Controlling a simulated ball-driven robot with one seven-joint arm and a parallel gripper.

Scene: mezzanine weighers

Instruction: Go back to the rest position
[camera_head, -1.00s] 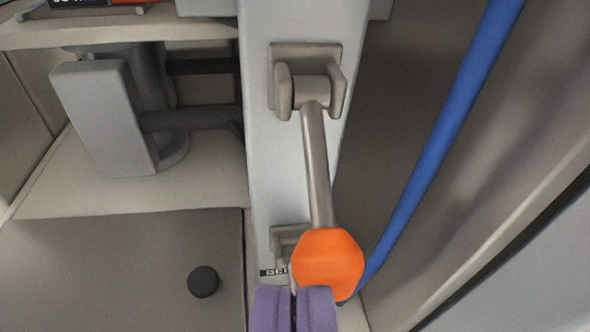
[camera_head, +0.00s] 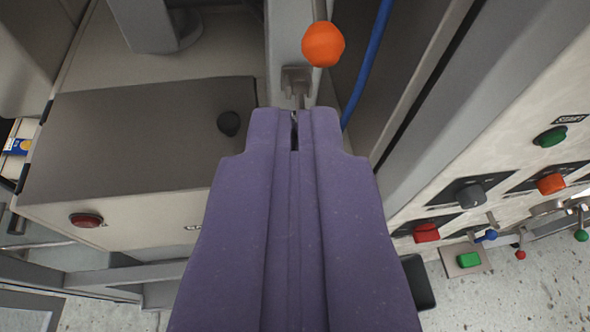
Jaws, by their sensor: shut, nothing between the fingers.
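My gripper (camera_head: 294,116) fills the lower middle of the view, with its two purple fingers side by side and shut, holding nothing. Just beyond the fingertips is a lever with an orange knob (camera_head: 323,44) on a grey post (camera_head: 287,50). The knob is above and slightly right of the fingertips in the picture, and apart from them. A grey bracket (camera_head: 297,82) on the post sits just past the fingertips and is partly hidden by them.
Left is a cabinet with a dark top (camera_head: 130,140), a black knob (camera_head: 229,123) and a red button (camera_head: 86,219). A blue tube (camera_head: 366,65) runs beside the post. Right is a control panel with a green button (camera_head: 550,137) and several other controls. Speckled floor (camera_head: 540,285) shows lower right.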

